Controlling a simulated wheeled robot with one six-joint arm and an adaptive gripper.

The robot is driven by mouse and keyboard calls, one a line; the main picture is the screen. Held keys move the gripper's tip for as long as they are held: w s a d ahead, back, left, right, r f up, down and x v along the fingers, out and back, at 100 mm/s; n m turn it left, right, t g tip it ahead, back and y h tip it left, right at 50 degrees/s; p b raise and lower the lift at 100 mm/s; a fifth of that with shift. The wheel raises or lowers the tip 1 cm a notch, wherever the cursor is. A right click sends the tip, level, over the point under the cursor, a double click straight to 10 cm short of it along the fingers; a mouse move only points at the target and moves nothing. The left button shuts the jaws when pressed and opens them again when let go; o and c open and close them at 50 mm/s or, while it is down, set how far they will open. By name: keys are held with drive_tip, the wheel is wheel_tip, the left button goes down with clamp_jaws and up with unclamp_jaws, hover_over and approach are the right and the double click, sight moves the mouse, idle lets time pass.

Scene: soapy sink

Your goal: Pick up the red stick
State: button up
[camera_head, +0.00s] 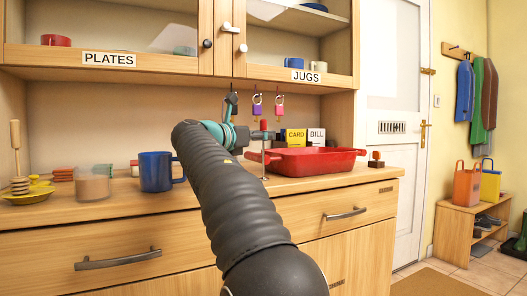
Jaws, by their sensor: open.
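A thin upright piece with a red top (264,125) stands at the left end of the red basin and looks like the red stick. Its lower part looks thin and pale, and a dark bar crosses it just below the red top. My gripper (249,121) is open, with teal and dark parts, at the end of my dark ribbed arm. It is close to the red top, on its left. I cannot tell whether they touch. My arm hides part of the counter behind it.
The red basin (313,153) sits on the wooden counter. A blue mug (156,171), a clear cup (93,186) and a yellow dish (28,194) stand left of my arm. CARD (295,136) and BILL (317,134) holders stand behind the basin. Cupboards hang above.

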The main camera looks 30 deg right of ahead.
drive_tip(key=shift+w+d, duration=0.15)
drive_tip(key=shift+d, duration=0.35)
clamp_jaws()
drive_tip(key=shift+r, duration=0.2)
